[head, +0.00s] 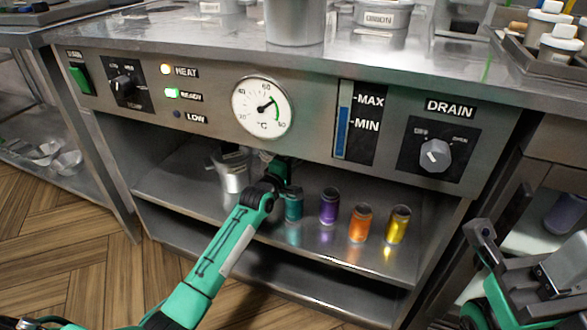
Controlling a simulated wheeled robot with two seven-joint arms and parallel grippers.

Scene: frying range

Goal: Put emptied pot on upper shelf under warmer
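A metal pot (233,172) is at the left part of the upper shelf (170,190) under the warmer (215,100). It looks upright; I cannot tell whether its base touches the shelf. My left arm reaches into this opening, and my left gripper (274,168) is just right of the pot, partly hidden by its own wrist and the shadow. I cannot see whether its fingers close on the pot. The pot's inside is not visible. My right gripper (520,262) is at the lower right, outside the cabinet, with its fingers apart and nothing between them.
Several coloured cans stand on the same shelf: teal (293,205), purple (329,205), orange (361,223) and yellow (398,224). The panel's lower edge overhangs the opening. A lower shelf (310,285) looks bare. A large metal container (296,22) stands on the counter.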

